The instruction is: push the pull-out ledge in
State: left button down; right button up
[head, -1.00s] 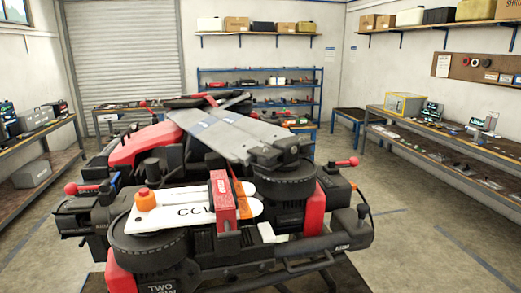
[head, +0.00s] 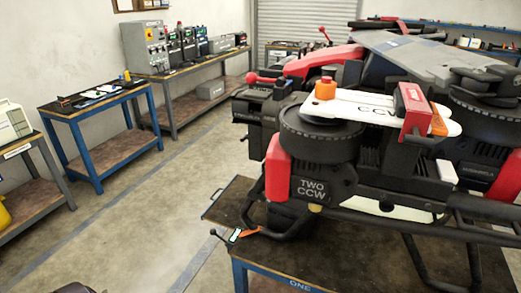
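A dark flat panel (head: 232,196) that looks like the pull-out ledge sticks out to the left from under the spray drone (head: 315,190), with a small handle (head: 211,204) at its left edge. The drone hides its right part, so I cannot tell how far it extends. The drone rests on a dark-topped table with a blue frame (head: 285,282) marked ONE. Neither of my grippers shows in the head view. A dark shape at the bottom left edge is too cut off to identify.
A small black-knobbed lever (head: 214,233) and an orange piece (head: 246,232) sit at the table's near left corner. A blue workbench (head: 92,165) and a long bench with electrical boxes (head: 175,70) stand left. The concrete floor (head: 150,215) between is clear.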

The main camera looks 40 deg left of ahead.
aim_at(224, 211)
jog(key=j, duration=0.8)
jog(key=k+j, duration=0.15)
jog(key=j, duration=1.4)
jog(key=k+j, duration=0.1)
jog(key=j, duration=1.45)
jog(key=k+j, duration=0.15)
jog(key=j, duration=0.6)
jog(key=i+j+z, duration=0.05)
